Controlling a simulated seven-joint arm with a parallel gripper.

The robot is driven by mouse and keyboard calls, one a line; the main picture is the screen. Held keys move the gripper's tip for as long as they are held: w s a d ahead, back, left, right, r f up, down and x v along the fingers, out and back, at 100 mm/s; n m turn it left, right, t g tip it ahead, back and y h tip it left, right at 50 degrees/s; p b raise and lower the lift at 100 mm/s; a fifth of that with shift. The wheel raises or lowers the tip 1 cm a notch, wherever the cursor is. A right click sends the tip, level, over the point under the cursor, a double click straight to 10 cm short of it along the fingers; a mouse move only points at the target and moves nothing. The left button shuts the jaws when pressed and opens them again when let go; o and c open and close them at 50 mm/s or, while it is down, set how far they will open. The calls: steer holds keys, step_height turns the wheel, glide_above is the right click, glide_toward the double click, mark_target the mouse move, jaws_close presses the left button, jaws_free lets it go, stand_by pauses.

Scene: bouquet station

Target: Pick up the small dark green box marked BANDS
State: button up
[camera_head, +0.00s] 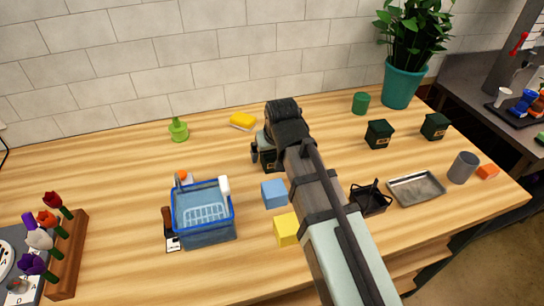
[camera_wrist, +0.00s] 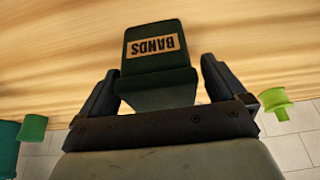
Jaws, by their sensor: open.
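The small dark green box marked BANDS (camera_wrist: 155,67) stands on the wooden table in the wrist view, its tan label upside down there. My gripper (camera_wrist: 162,68) is open, with one finger on each side of the box and a gap showing at the right finger. In the head view my gripper (camera_head: 264,153) is low over the middle of the table. The box (camera_head: 269,165) shows only partly there, mostly hidden behind my wrist.
Two similar dark green boxes (camera_head: 379,134) (camera_head: 435,127) stand at the right, labels unreadable. A blue basket (camera_head: 205,229), a blue cube (camera_head: 274,194) and a yellow cube (camera_head: 287,230) are in front.

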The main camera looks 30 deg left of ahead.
steer(key=shift+x, duration=0.8)
steer(key=c, duration=1.1)
steer(key=shift+r, duration=0.2)
